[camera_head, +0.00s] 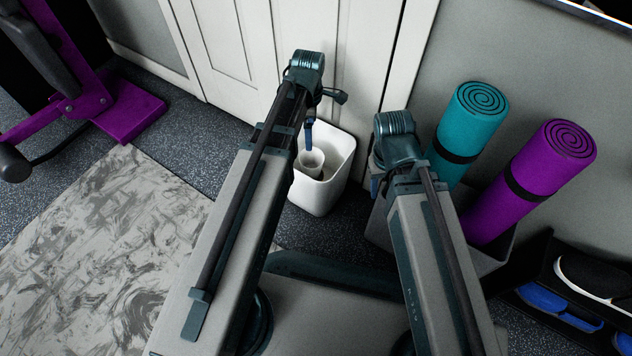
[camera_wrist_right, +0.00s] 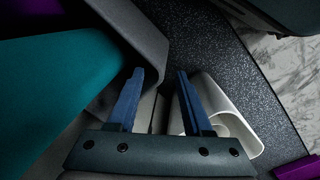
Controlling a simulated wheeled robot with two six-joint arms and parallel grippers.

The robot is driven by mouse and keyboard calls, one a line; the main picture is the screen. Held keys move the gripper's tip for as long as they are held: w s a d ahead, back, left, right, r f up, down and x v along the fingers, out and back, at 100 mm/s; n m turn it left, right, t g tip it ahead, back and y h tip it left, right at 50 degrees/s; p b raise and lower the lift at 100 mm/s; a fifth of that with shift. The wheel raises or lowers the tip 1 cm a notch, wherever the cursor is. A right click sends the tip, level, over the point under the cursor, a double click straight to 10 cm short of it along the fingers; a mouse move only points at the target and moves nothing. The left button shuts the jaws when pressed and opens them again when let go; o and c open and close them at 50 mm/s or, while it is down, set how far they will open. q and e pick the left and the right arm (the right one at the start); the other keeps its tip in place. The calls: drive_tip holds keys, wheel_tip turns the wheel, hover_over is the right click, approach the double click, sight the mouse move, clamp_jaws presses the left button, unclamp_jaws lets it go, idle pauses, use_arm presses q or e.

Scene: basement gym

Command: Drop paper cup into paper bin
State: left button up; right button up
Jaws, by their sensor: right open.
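The white paper bin (camera_head: 338,158) stands on the floor in front of the white doors, and also shows in the right wrist view (camera_wrist_right: 214,92). A pale paper cup (camera_head: 311,171) is upright within the bin's opening in the head view. My left gripper (camera_head: 308,145) points down above the cup, its blue tip at the cup's far rim; whether it grips the cup is unclear. My right gripper (camera_head: 375,186) points down between the bin and the grey box, largely hidden by its arm. In the right wrist view its blue fingers (camera_wrist_right: 160,74) are apart, with nothing between them.
A grey box (camera_head: 499,258) right of the bin holds a teal rolled mat (camera_head: 465,130) and a purple one (camera_head: 538,178). A dark shoe rack (camera_head: 540,262) is at the far right. Purple gym equipment (camera_head: 125,108) stands left. A marbled mat (camera_head: 110,240) covers the left floor.

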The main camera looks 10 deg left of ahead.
use_arm(q)
drive_tip(key=shift+r, duration=0.1)
wheel_tip(320, 180, up, 14)
drive_tip(key=p, duration=1.3)
drive_tip(key=shift+p, duration=0.4)
drive_tip(key=shift+f, duration=0.2)
drive_tip(key=s+d+r+m+y+p, duration=0.1)
drive_tip(key=s+d+m, duration=0.5)
drive_tip(key=m, duration=0.6)
drive_tip(key=s+d+r+m+p, duration=0.15)
drive_tip(key=s+d+m, duration=0.25)
drive_tip(key=s+m, duration=0.65)
wheel_tip(320, 180, up, 37)
drive_tip(key=w+m+p, duration=0.1)
drive_tip(key=w+p, duration=0.1)
drive_tip(key=p, duration=3.4)
drive_tip(key=shift+d+p, duration=0.2)
drive_tip(key=shift+p, duration=0.2)
